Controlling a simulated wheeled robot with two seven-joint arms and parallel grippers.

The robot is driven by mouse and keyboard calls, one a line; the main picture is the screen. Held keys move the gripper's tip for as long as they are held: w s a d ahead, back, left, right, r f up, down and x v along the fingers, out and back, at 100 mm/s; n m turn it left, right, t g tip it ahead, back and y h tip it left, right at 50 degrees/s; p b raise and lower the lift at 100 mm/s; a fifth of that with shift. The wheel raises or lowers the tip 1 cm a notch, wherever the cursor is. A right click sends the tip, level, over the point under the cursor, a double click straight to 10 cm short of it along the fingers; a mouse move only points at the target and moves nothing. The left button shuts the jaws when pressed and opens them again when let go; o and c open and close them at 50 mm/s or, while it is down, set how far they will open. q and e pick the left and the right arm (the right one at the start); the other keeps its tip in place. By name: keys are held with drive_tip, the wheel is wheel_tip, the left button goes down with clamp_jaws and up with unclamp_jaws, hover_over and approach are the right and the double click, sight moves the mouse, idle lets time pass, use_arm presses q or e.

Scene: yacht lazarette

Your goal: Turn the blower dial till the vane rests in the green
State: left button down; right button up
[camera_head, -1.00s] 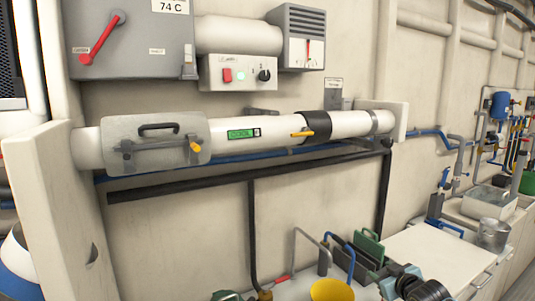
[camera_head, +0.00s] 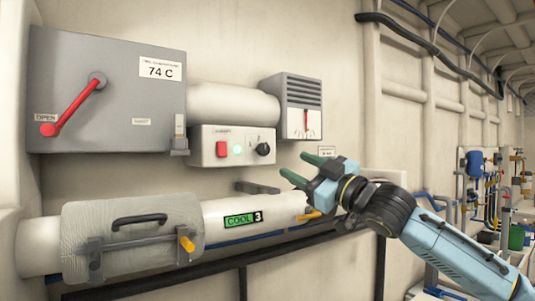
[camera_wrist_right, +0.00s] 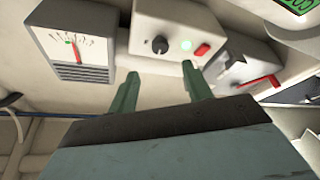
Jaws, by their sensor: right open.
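The blower dial is a black knob (camera_head: 263,149) on a white control box (camera_head: 205,161), left of the red switch in the right wrist view (camera_wrist_right: 159,44). The grey louvred gauge (camera_head: 293,92) holds a thin red vane (camera_head: 307,122), roughly upright in the head view. My left gripper is out of view.
A white pipe (camera_head: 285,207) with a "COOL 3" label (camera_head: 243,219) and a yellow lever runs below. A grey cabinet (camera_head: 120,75) with a red handle (camera_head: 72,108) stands left of the control box.

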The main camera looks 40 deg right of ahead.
sight(266, 151)
drive_tip(key=p+x, duration=0.3)
drive_tip(key=x, duration=0.2)
drive_tip(key=shift+r, duration=0.1)
drive_tip(key=p, duration=0.1)
drive_tip(key=w+p, duration=0.1)
drive_tip(key=shift+w+d+r+p, duration=0.2)
drive_tip(key=shift+r+p, duration=0.1)
drive_tip(key=shift+p, duration=0.1)
drive_tip(key=shift+w+a+r+p, duration=0.2)
drive_tip(key=shift+w+a+p, duration=0.15)
drive_tip(key=shift+w+p, duration=0.35)
drive_tip(key=shift+w+d+r+p, duration=0.1)
drive_tip(key=shift+w+r+p, duration=0.05)
drive_tip(key=shift+w+p, duration=0.55)
drive_tip(key=shift+w+a+p, duration=0.2)
drive_tip(key=shift+w+p, duration=0.15)
drive_tip(key=shift+p, duration=0.15)
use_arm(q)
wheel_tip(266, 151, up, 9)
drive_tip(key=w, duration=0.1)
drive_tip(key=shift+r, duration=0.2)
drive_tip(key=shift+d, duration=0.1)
